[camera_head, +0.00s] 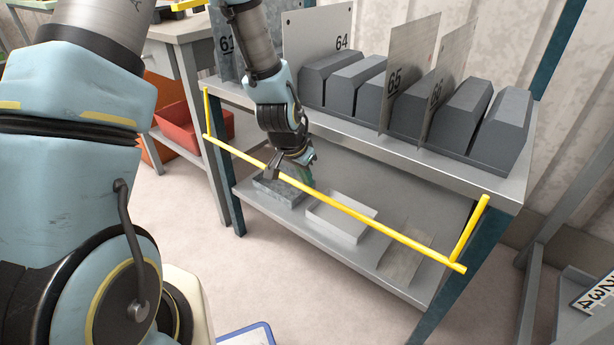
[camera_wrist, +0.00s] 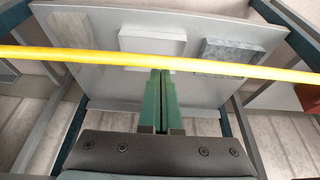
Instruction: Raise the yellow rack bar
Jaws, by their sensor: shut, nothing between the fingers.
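The yellow rack bar (camera_head: 375,222) runs across the front of the rack, below the edge of its top shelf. Its two short yellow end arms rise to the shelf's corners, so the bar hangs low. In the wrist view the bar (camera_wrist: 90,56) crosses the whole picture. My gripper (camera_head: 305,178) is at the left-middle part of the bar, close to it, on the shelf side as far as I can tell. Its green fingers (camera_wrist: 161,74) are pressed together and empty, with tips at the bar's lower edge in the wrist view. I cannot tell whether they touch it.
The top shelf (camera_head: 440,166) carries grey blocks (camera_head: 460,115) and upright numbered plates (camera_head: 408,70). The lower shelf holds a white tray (camera_head: 341,219) and a grey tray (camera_head: 277,191). A red bin (camera_head: 181,127) stands at left. The floor before the rack is mostly clear.

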